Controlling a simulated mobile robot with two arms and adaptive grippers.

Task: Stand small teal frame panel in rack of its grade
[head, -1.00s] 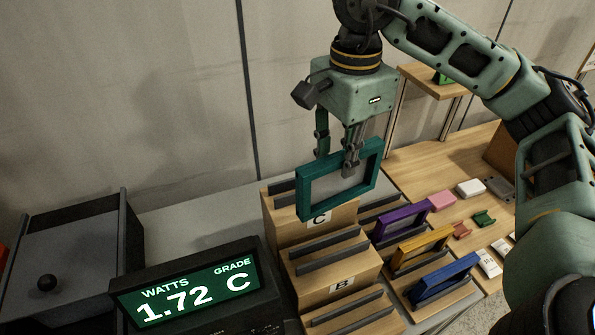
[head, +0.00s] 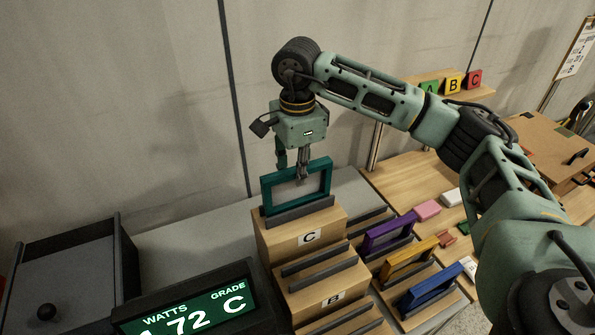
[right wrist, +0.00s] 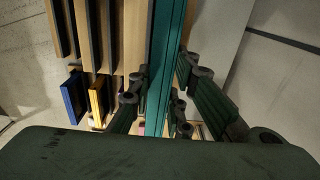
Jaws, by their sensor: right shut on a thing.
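The small teal frame panel (head: 328,181) stands upright at the top tier of the stepped wooden rack, the tier labelled C (head: 309,238). Its lower edge is at the dark slot rails (head: 300,214), which hide it, so I cannot tell whether it is fully seated. My right gripper (head: 303,178) is shut on the panel's top bar; in the right wrist view the teal panel (right wrist: 166,60) runs between the fingers. The display (head: 195,308) reads 72 with its first digits partly cut off, and GRADE C. My left gripper is not in view.
The tier labelled B (head: 333,301) below is empty. Beside it, a purple frame (head: 390,235), a yellow frame (head: 410,260) and a blue frame (head: 432,287) stand in another rack. A dark box with a knob (head: 47,312) is at left. A shelf holds A, B, C cards (head: 453,83).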

